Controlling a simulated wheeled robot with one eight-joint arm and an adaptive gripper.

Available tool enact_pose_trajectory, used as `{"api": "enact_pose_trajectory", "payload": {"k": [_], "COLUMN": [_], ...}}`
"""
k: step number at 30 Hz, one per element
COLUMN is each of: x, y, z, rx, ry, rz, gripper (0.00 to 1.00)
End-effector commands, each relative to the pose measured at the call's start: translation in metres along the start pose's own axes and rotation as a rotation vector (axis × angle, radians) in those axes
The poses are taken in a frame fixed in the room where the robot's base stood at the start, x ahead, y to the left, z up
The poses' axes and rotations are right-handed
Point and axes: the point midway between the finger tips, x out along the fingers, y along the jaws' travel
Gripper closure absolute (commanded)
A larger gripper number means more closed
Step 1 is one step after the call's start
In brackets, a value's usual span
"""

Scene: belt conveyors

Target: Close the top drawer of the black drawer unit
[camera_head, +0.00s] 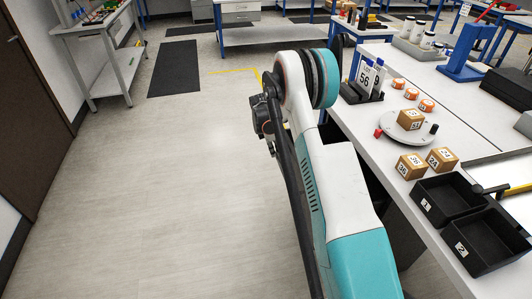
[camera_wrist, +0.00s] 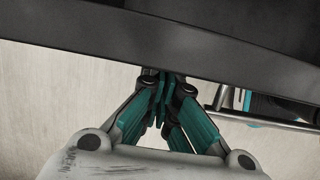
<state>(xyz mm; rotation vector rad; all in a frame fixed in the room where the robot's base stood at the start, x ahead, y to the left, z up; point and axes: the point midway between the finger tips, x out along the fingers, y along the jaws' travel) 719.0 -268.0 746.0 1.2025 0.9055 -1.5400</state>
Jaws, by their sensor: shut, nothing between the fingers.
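In the wrist view, a long black panel (camera_wrist: 190,42) crosses the top of the picture at a slant, with a darker area above its edge. It looks like part of the black drawer unit, but I cannot tell how far the top drawer stands out. My gripper (camera_wrist: 162,75) is shut and empty, with its teal fingers together and their tips at the panel's lower edge. I cannot tell if they touch it. In the head view my arm hides the gripper, and the drawer unit cannot be made out clearly.
The white workbench (camera_head: 350,122) runs along the right, with black bins (camera_head: 437,198), wooden cubes (camera_head: 410,166) and a round plate (camera_head: 388,131) on it. A metal rail (camera_wrist: 265,119) shows at right in the wrist view. The floor (camera_head: 170,190) left of my arm is clear.

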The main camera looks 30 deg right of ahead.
Motion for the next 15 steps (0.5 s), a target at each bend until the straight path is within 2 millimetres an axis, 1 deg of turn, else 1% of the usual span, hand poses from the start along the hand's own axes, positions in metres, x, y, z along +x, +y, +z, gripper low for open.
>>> {"api": "enact_pose_trajectory", "payload": {"k": [1, 3, 15], "x": [0.003, 0.006, 0.024], "y": [0.000, 0.000, 0.000], "z": [0.011, 0.024, 0.097], "rx": [0.004, 0.004, 0.003], "ry": [-0.001, -0.001, -0.001], "rz": [0.000, -0.001, 0.000], "gripper": [1.00, 1.00, 1.00]}}
